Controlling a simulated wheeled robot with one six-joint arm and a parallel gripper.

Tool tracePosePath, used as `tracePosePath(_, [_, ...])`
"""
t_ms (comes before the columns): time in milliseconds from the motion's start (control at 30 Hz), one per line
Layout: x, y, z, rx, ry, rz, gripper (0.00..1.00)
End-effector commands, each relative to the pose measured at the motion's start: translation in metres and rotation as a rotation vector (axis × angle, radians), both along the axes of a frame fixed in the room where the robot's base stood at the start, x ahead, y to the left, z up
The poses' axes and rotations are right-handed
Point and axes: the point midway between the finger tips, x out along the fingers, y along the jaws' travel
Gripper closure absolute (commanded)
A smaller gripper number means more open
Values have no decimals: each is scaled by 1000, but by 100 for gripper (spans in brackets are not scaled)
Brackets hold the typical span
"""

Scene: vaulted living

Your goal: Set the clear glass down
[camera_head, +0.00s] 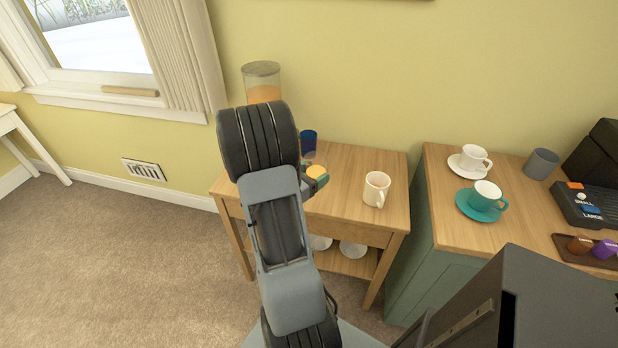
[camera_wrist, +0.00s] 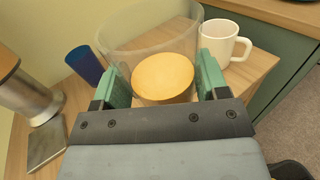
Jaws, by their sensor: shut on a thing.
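The clear glass (camera_wrist: 150,38) stands between the two green fingers of my gripper (camera_wrist: 160,85) in the wrist view, its open rim toward the camera. A round orange surface (camera_wrist: 163,77) shows inside it, seemingly a drink. In the head view the glass (camera_head: 316,171) is small and partly hidden beside my arm, over the wooden side table (camera_head: 340,160). My gripper (camera_head: 317,184) is shut on the glass. I cannot tell whether its base touches the tabletop.
A dark blue cup (camera_head: 308,143) stands behind the glass, and a white mug (camera_head: 376,190) stands to its right. A dispenser with an orange-filled tank (camera_head: 262,82) is partly behind my arm. Bare tabletop shows around the mug. A green cabinet (camera_head: 430,225) with cups stands farther right.

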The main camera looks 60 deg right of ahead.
Motion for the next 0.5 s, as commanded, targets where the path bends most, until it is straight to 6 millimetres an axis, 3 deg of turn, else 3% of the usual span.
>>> tracePosePath(200, [36, -36, -32, 1, 4, 1, 81])
tracePosePath(500, [57, -57, -66, -2, 1, 3, 81])
